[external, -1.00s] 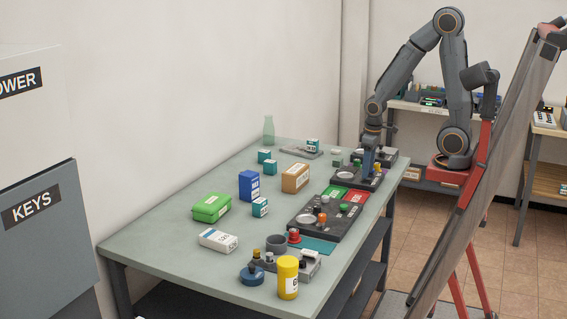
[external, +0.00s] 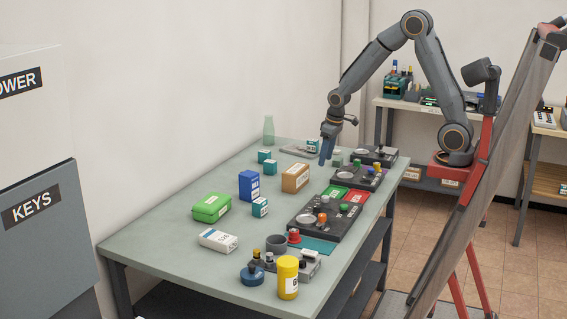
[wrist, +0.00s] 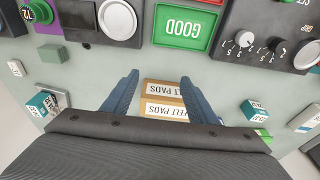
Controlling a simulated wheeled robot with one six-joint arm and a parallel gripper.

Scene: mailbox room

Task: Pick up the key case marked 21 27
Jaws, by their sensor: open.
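Several small teal boxes with white labels stand on the table: one (external: 312,145) on a grey tray, a pair (external: 264,156) near the wall and one (external: 260,207) further forward. Two teal boxes also show in the wrist view, at the left (wrist: 42,105) and the right (wrist: 255,108). I cannot read 21 27 on any of them. My gripper (external: 325,159) is open and empty above the far part of the table, pointing down. In the wrist view its fingers (wrist: 159,78) are spread, with a tan FELT PADS box (wrist: 163,100) seen between them, below.
Dark consoles with knobs and coloured buttons (external: 327,214) line the table's right side. A blue box (external: 249,185), a green box (external: 211,207), a white box (external: 218,240) and a yellow cylinder (external: 288,277) stand nearer. A bottle (external: 268,130) stands at the back.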

